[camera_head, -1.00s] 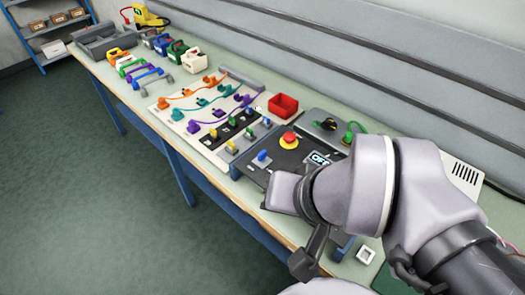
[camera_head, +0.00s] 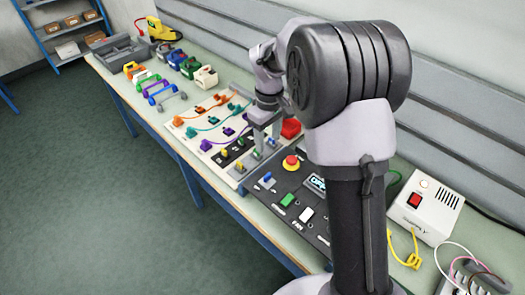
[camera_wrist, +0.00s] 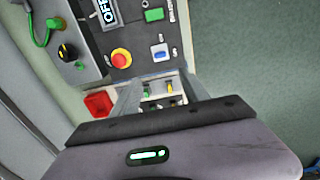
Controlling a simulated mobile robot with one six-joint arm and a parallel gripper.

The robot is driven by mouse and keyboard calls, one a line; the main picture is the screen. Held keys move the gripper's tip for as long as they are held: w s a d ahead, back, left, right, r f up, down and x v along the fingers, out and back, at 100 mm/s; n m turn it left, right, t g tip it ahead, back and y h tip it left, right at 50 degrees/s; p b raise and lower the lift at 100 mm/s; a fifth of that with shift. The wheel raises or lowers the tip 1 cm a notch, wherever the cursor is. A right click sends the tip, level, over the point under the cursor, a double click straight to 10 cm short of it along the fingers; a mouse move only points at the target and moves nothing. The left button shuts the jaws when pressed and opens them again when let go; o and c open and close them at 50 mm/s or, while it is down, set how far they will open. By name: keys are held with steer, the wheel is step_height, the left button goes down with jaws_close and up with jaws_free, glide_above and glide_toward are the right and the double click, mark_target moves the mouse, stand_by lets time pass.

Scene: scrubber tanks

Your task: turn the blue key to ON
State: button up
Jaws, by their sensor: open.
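A blue key (camera_head: 267,178) sits on a light plate on the dark control panel (camera_head: 285,216), left of the red stop button. In the wrist view the blue key (camera_wrist: 159,52) lies beyond my fingertips, right of the red button, apart from them. The panel's display (camera_head: 316,183) appears to read OFF, also in the wrist view (camera_wrist: 109,12). My gripper (camera_head: 266,145) points down over the board of keys behind the panel. Its fingers (camera_wrist: 158,84) are spread and hold nothing visible. Small yellow and green keys show between them.
The red stop button (camera_head: 291,162) stands on the panel near the blue key. A red bin (camera_head: 291,128) is behind my gripper. Coloured handles and cables lie on the board (camera_head: 200,140). A white power box (camera_head: 425,210) with a yellow cable stands at the right.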

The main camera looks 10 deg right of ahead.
mark_target(267, 175)
step_height(267, 175, down, 17)
steer(key=b, duration=0.3)
steer(key=shift+b, duration=0.4)
jaws_close()
